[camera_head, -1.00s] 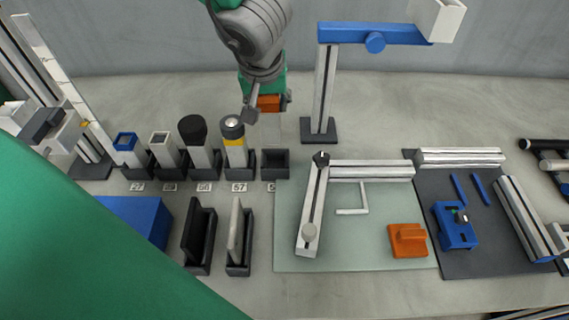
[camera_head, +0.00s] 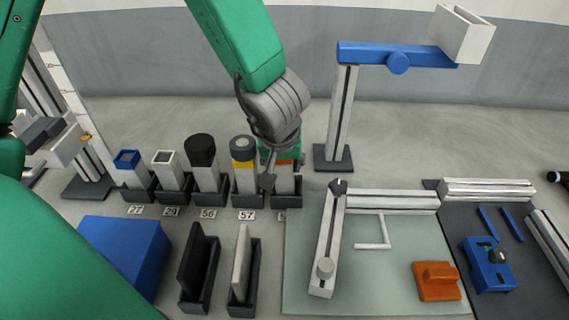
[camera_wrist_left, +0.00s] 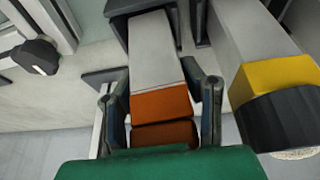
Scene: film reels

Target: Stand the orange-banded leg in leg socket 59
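The orange-banded leg (camera_head: 285,183) is a light grey square post with an orange band near its top. My left gripper (camera_head: 282,163) comes down from above around the banded end. In the left wrist view the orange band (camera_wrist_left: 161,106) lies between the two fingers of the left gripper (camera_wrist_left: 160,90), which appear closed on its sides. The leg's lower end runs between the dark socket walls. My right gripper is not in view.
A leg with a yellow band and dark cap (camera_head: 244,168) stands close left of the gripper. More legs fill the sockets further left. A blue-armed stand (camera_head: 342,120) rises behind right. A pale mat (camera_head: 385,275) with a frame and orange block lies in front right.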

